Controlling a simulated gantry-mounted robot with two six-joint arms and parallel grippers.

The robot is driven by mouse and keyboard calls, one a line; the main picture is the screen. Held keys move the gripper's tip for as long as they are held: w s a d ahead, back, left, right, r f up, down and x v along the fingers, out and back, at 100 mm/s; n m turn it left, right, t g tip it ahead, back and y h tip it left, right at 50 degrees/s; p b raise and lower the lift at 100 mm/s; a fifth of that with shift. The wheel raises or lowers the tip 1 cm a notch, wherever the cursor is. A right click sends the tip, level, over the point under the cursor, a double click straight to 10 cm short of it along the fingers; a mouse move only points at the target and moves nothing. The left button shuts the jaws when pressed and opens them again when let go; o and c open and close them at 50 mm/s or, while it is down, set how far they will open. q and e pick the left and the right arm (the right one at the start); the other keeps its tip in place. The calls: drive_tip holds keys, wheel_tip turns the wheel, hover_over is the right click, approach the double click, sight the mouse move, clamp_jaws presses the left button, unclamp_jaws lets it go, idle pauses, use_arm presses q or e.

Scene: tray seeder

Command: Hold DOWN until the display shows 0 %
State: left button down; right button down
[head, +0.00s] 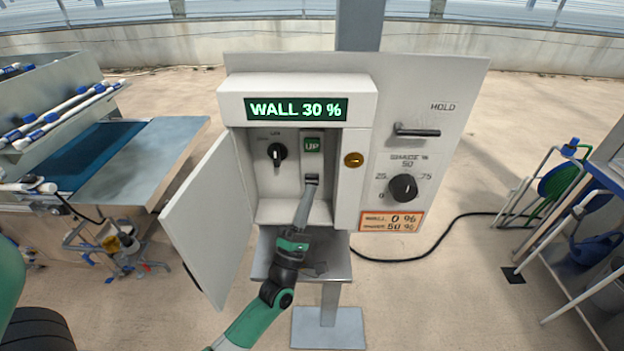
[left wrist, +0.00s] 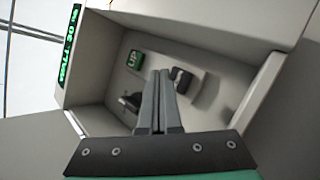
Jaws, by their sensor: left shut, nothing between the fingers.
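The control box (head: 227,95) is open, and its display (head: 296,109) reads "WALL 30 %" in green. Inside, the green UP button (head: 312,145) sits above a dark button (head: 312,178), the one in the DOWN position; its label cannot be read. My left gripper (head: 310,187) is shut and empty, with its tips at the dark button's lower edge. In the left wrist view my shut fingertips (left wrist: 160,74) overlap the near side of the dark button (left wrist: 182,79), with UP (left wrist: 135,60) to the left. I cannot tell whether they press it. My right gripper is out of view.
A black selector knob (head: 277,152) is left of the buttons. The box door (head: 210,220) hangs open to the left. Right of the box are a brass lock (head: 353,160), a HOLD lever (head: 417,132), a dial (head: 403,188) and an orange label (head: 391,222) reading "WALL 0 %" and a 50 % line.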

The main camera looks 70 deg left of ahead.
use_arm(q)
drive_tip(key=shift+s+d+p, duration=0.25)
drive_tip(key=shift+s+d, duration=0.1)
drive_tip(key=shift+d, duration=0.45)
drive_tip(key=shift+s+d+p, duration=0.25)
drive_tip(key=shift+s+d, duration=0.1)
drive_tip(key=shift+d, duration=0.45)
